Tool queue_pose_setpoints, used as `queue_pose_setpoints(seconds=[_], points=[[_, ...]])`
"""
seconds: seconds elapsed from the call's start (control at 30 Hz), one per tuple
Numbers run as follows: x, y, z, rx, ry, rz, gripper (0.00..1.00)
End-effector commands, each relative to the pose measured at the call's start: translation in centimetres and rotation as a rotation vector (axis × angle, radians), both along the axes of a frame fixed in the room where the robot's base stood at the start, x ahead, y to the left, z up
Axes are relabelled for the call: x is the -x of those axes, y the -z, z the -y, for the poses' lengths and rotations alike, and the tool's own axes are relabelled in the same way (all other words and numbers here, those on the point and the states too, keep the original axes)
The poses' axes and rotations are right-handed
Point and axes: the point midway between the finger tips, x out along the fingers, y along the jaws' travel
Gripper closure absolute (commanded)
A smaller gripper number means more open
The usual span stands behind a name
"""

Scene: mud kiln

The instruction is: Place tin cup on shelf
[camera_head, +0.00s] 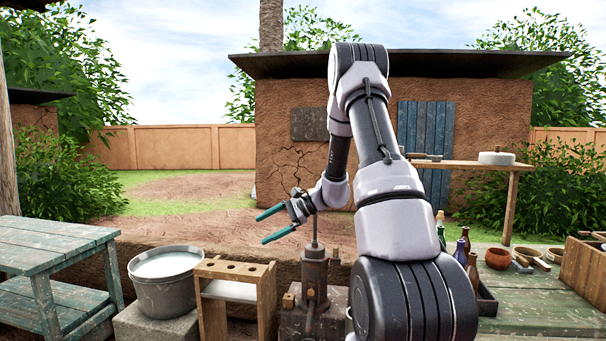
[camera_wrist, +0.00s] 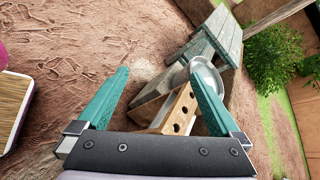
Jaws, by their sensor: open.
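My gripper (camera_head: 262,229) is open and empty, with its teal fingers spread and pointing left, in the air above the wooden rack and the grey bucket. In the wrist view its fingers (camera_wrist: 158,75) have nothing between them. I cannot make out a tin cup for certain. A small pale rim shows beside my arm near the pump, mostly hidden, and I cannot tell what it is. A wooden shelf board (camera_head: 462,164) stands on a post at the right, behind my arm. A teal two-tier stand (camera_head: 45,243) at the left also has a lower shelf.
A bucket (camera_head: 165,285) stands on a block beside a holed wooden rack (camera_head: 235,272). A dark metal pump (camera_head: 314,275) stands below my gripper. Bottles (camera_head: 463,247) and a brown bowl (camera_head: 498,258) are at the green table (camera_head: 540,305). A round grey object (camera_head: 496,158) sits on the shelf board.

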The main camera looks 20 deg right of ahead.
Motion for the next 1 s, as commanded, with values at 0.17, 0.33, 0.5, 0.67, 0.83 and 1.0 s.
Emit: queue_pose_setpoints(seconds=[0.17,0.33,0.5,0.67,0.83,1.0], points=[[5.8,-7.3,-2.9,0.209,-0.175,0.103,0.0],[11.8,-12.2,-4.2,0.422,-0.306,0.211,0.0],[17.8,-15.9,-4.4,0.642,-0.404,0.338,0.0],[23.1,-18.5,-3.7,0.851,-0.462,0.475,0.0],[27.4,-20.3,-2.4,1.041,-0.487,0.612,0.0],[29.6,-21.1,-1.5,1.152,-0.488,0.696,0.0]])
